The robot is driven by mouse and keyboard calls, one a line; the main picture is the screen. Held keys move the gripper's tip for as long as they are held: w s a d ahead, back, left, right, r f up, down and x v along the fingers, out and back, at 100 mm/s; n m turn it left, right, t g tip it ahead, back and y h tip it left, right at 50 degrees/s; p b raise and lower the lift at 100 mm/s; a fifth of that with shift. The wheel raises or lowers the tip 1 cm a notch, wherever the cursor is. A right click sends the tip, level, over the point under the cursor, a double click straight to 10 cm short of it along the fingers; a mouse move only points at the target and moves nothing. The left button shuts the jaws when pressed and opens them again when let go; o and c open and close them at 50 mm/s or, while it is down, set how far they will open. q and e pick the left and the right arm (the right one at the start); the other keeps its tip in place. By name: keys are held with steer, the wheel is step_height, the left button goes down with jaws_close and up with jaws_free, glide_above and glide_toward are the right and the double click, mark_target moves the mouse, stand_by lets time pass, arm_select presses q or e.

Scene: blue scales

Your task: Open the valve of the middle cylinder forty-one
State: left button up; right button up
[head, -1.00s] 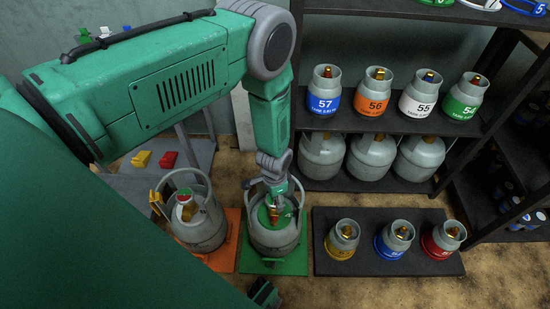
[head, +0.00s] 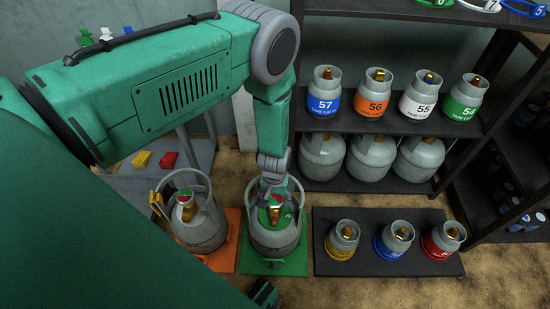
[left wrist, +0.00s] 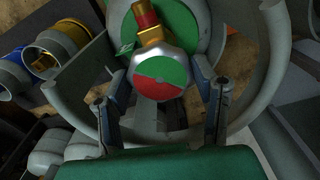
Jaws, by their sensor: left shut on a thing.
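A grey cylinder (head: 272,241) with a green top and a raised collar stands upright on a green mat (head: 290,262). Its valve has a round knob (left wrist: 165,76) with a face half green, half red; it also shows in the head view (head: 275,200). A brass fitting (left wrist: 153,37) with a red end sits beside it. My left gripper (head: 272,187) reaches down inside the collar. In the left wrist view its fingers (left wrist: 166,88) are on both sides of the knob, shut on it. No readable number shows on this cylinder.
Another grey cylinder (head: 201,228) with a similar knob stands on an orange mat (head: 225,257) close to the left. Several small cylinders stand on a black mat (head: 388,269) to the right. A dark shelf (head: 470,124) with numbered cylinders is behind.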

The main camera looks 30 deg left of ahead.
mark_target(275, 200)
arm_select(q)
steer(key=n, duration=0.6)
steer(key=shift+s+n, duration=0.15)
steer(key=shift+n, duration=0.15)
steer(key=shift+d, duration=0.1)
stand_by(0.3)
steer(key=o, duration=1.2)
steer(key=shift+f, duration=0.1)
steer(key=shift+r, duration=0.4)
step_height(275, 200, up, 11)
steer(key=shift+r, duration=0.1)
